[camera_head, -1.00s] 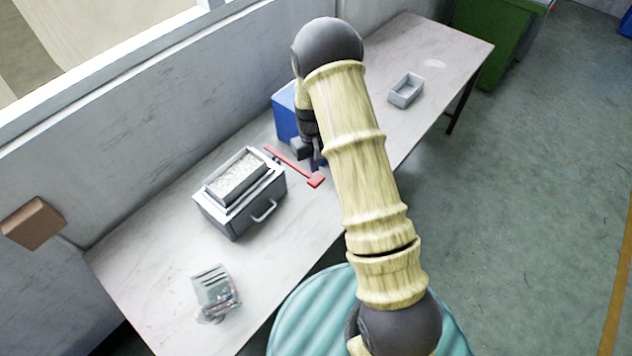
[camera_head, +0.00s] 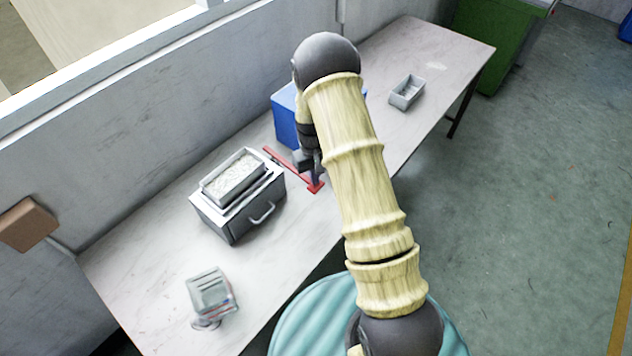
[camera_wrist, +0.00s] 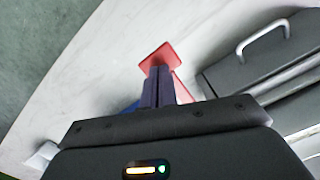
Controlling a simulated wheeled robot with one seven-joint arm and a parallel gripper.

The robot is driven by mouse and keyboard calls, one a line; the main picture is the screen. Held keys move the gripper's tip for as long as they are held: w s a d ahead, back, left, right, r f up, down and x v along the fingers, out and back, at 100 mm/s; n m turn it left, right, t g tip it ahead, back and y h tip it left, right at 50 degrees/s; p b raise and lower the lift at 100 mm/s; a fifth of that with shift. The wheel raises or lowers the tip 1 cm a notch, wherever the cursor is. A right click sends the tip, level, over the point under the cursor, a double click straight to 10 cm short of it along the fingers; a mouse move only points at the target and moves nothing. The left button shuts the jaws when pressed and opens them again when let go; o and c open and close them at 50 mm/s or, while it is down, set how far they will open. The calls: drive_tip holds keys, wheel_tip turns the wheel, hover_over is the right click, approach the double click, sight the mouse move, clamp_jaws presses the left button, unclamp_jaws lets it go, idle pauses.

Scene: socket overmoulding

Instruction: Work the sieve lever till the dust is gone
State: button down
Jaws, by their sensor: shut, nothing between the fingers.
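The sieve (camera_head: 234,178) is a grey box with a tray of pale granular material on top and a handled drawer in its front. Its red lever (camera_head: 284,162) sticks out to the right and ends in a flat red paddle (camera_head: 316,188). My gripper (camera_head: 315,181) is shut and empty, its fingertips at the paddle end of the lever. In the wrist view the closed fingers (camera_wrist: 158,72) overlap the near edge of the red paddle (camera_wrist: 160,55); I cannot tell whether they touch it. Part of the lever is hidden behind my gripper.
A blue box (camera_head: 284,115) stands behind my gripper, partly hidden by my arm. A small grey tray (camera_head: 407,92) lies farther along the table. A clear container with slots (camera_head: 210,292) stands at the near left. The table (camera_head: 290,250) in front of the sieve is clear.

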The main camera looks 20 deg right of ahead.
drive_tip(key=shift+f+b, duration=0.3)
drive_tip(key=shift+f, duration=0.6)
drive_tip(key=w, duration=0.2)
drive_tip(key=w+r, duration=0.1)
drive_tip(key=shift+a, duration=0.3)
drive_tip(key=shift+r, duration=0.15)
wheel_tip(320, 180, up, 17)
drive_tip(key=w+b, duration=0.1)
drive_tip(key=b, duration=0.1)
drive_tip(key=shift+w, duration=0.35)
drive_tip(key=shift+a+r, duration=0.1)
idle(0.6)
